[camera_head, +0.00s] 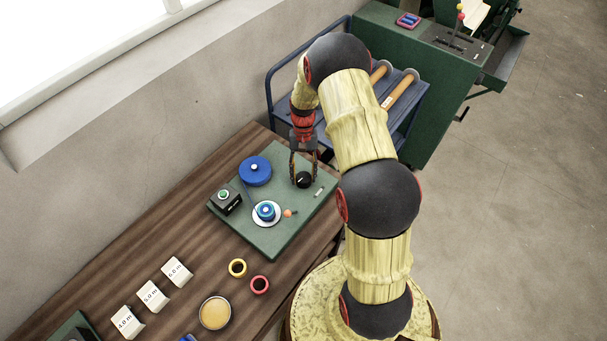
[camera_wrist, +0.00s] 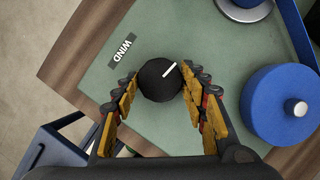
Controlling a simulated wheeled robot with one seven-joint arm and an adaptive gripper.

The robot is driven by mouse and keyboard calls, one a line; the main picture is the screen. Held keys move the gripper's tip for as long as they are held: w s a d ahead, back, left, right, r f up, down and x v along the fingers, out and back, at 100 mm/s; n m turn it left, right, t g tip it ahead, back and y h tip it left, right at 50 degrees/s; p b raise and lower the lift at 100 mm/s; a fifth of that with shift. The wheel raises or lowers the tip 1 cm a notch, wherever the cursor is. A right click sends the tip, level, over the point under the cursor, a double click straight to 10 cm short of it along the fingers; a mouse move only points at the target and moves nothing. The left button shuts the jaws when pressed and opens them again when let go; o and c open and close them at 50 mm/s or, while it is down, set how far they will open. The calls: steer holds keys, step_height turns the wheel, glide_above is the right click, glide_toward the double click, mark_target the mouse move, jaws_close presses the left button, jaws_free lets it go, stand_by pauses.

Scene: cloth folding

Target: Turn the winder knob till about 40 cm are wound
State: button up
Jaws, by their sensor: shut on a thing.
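The black winder knob (camera_head: 304,180) stands on the right part of the green winder board (camera_head: 272,240). My gripper (camera_head: 303,178) reaches down over it and is shut on it. In the wrist view the knob (camera_wrist: 159,81) sits between the two fingertips (camera_wrist: 160,84), with its white pointer line towards the upper right. A "WIND" label (camera_wrist: 123,49) lies beside it. A large blue spool (camera_head: 255,171) is at the board's back left. A smaller blue reel (camera_head: 266,210) on a pale disc is nearer the front.
A small orange piece (camera_head: 288,213) lies beside the small reel. A blue cart (camera_head: 402,115) stands behind the table.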

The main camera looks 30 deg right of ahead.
stand_by(0.3)
steer(key=o, duration=1.1)
steer(key=shift+o, duration=0.2)
steer(key=shift+r, duration=0.1)
steer(key=v, duration=1.2)
